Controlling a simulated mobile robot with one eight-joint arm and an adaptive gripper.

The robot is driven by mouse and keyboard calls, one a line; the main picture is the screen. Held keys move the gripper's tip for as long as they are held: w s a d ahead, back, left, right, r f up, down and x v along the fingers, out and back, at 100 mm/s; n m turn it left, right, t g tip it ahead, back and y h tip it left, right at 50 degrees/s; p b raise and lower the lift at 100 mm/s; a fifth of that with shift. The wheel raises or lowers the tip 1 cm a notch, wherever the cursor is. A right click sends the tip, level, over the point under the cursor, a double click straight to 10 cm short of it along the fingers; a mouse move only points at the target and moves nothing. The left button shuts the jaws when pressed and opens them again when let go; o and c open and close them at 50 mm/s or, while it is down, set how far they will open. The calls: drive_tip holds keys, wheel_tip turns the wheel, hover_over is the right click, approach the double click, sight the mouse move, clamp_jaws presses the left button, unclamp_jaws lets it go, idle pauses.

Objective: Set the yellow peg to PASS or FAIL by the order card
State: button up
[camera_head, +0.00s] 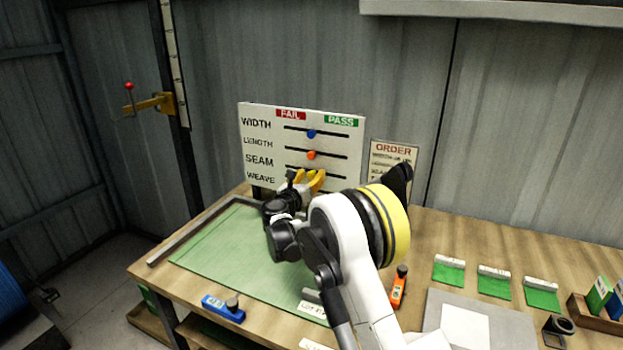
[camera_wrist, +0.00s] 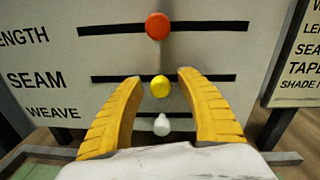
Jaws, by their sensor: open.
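The white board (camera_head: 262,112) stands at the back of the table with slotted rows for WIDTH, LENGTH, SEAM and WEAVE under red FAIL and green PASS labels. The yellow peg (camera_wrist: 160,87) sits in the SEAM slot, near its middle in the wrist view; my gripper hides it in the head view. My gripper (camera_wrist: 157,82) is open, with one yellow finger on each side of the peg, apart from it as far as I can tell. It also shows in front of the board in the head view (camera_head: 311,178). The order card (camera_head: 393,150) stands right of the board, partly hidden by my arm; its values are unreadable.
The blue peg (camera_head: 311,134) and orange peg (camera_head: 311,155) sit in the slots above, and a white peg (camera_wrist: 161,125) below. A green mat (camera_head: 225,250), a blue tool (camera_head: 223,308) and an orange tool (camera_head: 399,287) lie on the table. Green samples (camera_head: 494,286) lie right.

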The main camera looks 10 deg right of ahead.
sight(340, 177)
clamp_jaws()
drive_tip(key=shift+d, duration=0.15)
drive_tip(key=s+d, duration=0.1)
drive_tip(key=d, duration=0.1)
drive_tip(key=s+d, duration=0.4)
drive_tip(key=d, duration=0.1)
drive_tip(key=shift+s, duration=0.1)
unclamp_jaws()
